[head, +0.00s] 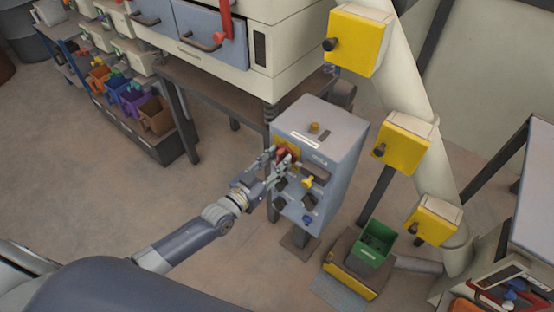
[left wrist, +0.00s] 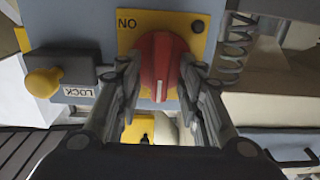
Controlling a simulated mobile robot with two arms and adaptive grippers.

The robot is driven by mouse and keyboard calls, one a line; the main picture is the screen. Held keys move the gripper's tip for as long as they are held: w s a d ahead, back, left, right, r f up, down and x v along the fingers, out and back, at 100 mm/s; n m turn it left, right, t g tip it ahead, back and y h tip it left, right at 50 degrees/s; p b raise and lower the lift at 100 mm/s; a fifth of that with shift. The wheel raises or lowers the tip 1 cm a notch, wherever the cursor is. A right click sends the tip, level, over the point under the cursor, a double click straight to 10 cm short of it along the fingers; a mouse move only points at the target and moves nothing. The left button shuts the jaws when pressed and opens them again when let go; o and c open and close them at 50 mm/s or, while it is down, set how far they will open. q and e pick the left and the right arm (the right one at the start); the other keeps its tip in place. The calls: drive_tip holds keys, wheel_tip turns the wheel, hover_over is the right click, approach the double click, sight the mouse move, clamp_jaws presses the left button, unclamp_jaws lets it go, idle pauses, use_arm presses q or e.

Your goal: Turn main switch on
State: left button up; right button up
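The main switch appears as a red rotary knob (left wrist: 161,66) on a yellow plate (left wrist: 195,22) on the front of a grey-blue control box (head: 296,205). In the wrist view an ON label shows upside down beside it, and a white line marks the knob's face. My left gripper (left wrist: 163,88) has one finger on each side of the knob, close against its sides, and looks shut on it. In the head view the left gripper (head: 279,165) reaches the box's upper left front and partly hides the knob. My right gripper is not in view.
A yellow knob (left wrist: 43,82) by a LOCK label sits left of the switch in the wrist view. Yellow boxes (head: 404,142) line a pale pipe to the right. A green bin (head: 372,243) stands right of the box. Shelves with coloured bins (head: 156,117) stand at left. Floor in front is clear.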

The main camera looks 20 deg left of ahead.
use_arm(q)
drive_tip(key=shift+w, duration=0.2)
drive_tip(key=shift+c, duration=0.2)
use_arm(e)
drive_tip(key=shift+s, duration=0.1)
use_arm(q)
clamp_jaws()
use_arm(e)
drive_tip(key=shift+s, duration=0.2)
use_arm(q)
drive_tip(key=shift+d, duration=0.1)
drive_tip(key=m+p, duration=0.1)
drive_tip(key=m, duration=0.6)
drive_tip(key=shift+s+d+f+p, duration=0.1)
drive_tip(key=shift+d+p, duration=0.05)
drive_tip(key=shift+p, duration=0.15)
drive_tip(key=m, duration=0.3)
drive_tip(key=m+b, duration=0.1)
drive_tip(key=m, duration=0.3)
drive_tip(key=m+b, duration=0.1)
drive_tip(key=m, duration=0.3)
drive_tip(key=shift+d+f, duration=0.15)
drive_tip(key=shift+f, duration=0.2)
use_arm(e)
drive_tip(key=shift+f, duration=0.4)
